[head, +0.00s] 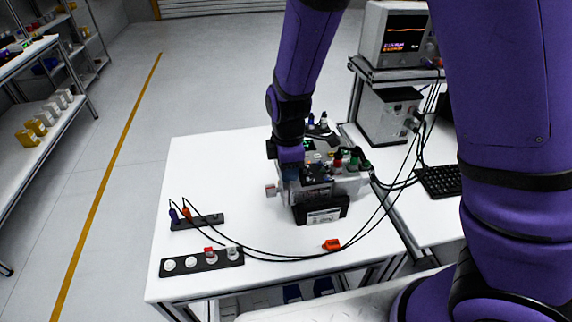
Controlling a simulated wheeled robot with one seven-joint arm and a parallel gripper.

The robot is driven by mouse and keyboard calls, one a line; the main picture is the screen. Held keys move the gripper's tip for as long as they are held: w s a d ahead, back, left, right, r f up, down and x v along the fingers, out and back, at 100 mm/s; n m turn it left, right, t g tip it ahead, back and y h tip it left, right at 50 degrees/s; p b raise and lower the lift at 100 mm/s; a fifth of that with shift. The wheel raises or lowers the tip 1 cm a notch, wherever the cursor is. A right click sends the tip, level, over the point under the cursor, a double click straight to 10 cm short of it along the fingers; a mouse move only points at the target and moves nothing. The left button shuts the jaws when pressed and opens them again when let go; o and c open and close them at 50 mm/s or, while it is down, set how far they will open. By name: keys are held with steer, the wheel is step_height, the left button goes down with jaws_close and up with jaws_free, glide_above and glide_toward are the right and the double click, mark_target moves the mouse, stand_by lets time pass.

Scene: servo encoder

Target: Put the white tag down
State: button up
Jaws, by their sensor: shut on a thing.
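My gripper (297,172) reaches down over the grey device (345,185) on the white table (200,150). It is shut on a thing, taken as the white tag. The tag itself cannot be made out clearly between the fingers; the hand and the device's clutter hide it. A small pale piece (271,190) shows just left of the fingers, and I cannot tell whether it belongs to the device. A black box with a white label (322,213) sits at the device's front, below my gripper.
A black strip with several round pieces (201,262) lies at the front left. A smaller black strip (197,221) holds cable plugs. An orange piece (332,244) lies near the front.

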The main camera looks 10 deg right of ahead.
steer(key=shift+f, duration=0.35)
steer(key=o, duration=0.9)
steer(key=shift+f, duration=0.15)
step_height(320, 180, up, 12)
steer(key=s+d+r+m+t+y, duration=0.1)
steer(key=s+d+r+m, duration=0.25)
steer(key=d+r, duration=0.25)
steer(key=s+d+r+m+t, duration=0.1)
steer(key=s+d+r+m, duration=0.1)
steer(key=d+r+m, duration=0.35)
steer(key=s+d+r+m+t, duration=0.1)
steer(key=s+d+r+m, duration=0.1)
steer(key=s+m, duration=0.1)
steer(key=s+d+r+m+t, duration=0.1)
steer(key=s+d+r+m, duration=0.1)
steer(key=s, duration=0.4)
steer(key=s+d+r+m+t+h, duration=0.1)
steer(key=s+d+r+m, duration=0.1)
steer(key=s+d+m, duration=0.2)
steer(key=shift+s+r, duration=0.2)
steer(key=shift+r, duration=0.1)
